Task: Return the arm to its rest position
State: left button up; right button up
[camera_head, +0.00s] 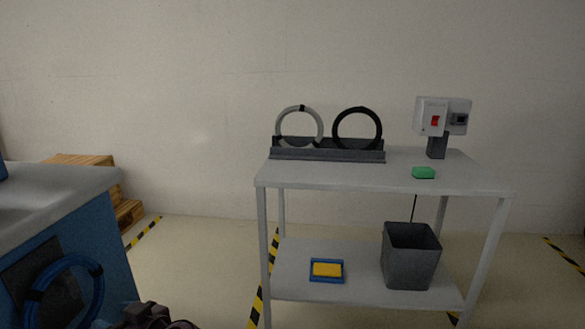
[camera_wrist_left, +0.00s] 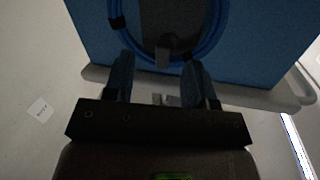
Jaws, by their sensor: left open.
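My left gripper (camera_wrist_left: 158,75) is open in the left wrist view, its two dark fingers spread with nothing seen gripped between them. A blue coiled hose (camera_wrist_left: 217,30) hangs on the side of a blue cart (camera_wrist_left: 260,40) just past the fingertips; whether a finger touches it I cannot tell. In the head view the same hose (camera_head: 94,268) hangs at the lower left on the cart (camera_head: 115,250). A dark shape at the bottom edge there is too cut off to show the gripper clearly. My right gripper is in neither view.
A white two-level cart (camera_head: 355,176) stands at the right. Its top holds a rack (camera_head: 330,154) with a grey ring and a black ring, a green block (camera_head: 423,172) and a switch box (camera_head: 432,115). A bin (camera_head: 410,258) and a blue tray (camera_head: 313,278) are below. Open floor separates the carts.

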pick_arm(q)
jog(key=s+d+m+t+h+p, duration=0.2)
jog(key=s+m+h+p, duration=0.2)
jog(key=s, duration=0.8)
jog(key=s+d+f+m+t+h+p, duration=0.1)
jog(key=s+m+h+p, duration=0.4)
jog(key=s, duration=0.7)
jog(key=s+d+m+t+h+p, duration=0.3)
jog(key=s+h+p, duration=0.4)
jog(key=s, duration=0.5)
jog(key=shift+s+d+f+m+p, duration=0.4)
jog(key=shift+d+m+p, duration=0.15)
jog(key=shift+m, duration=0.25)
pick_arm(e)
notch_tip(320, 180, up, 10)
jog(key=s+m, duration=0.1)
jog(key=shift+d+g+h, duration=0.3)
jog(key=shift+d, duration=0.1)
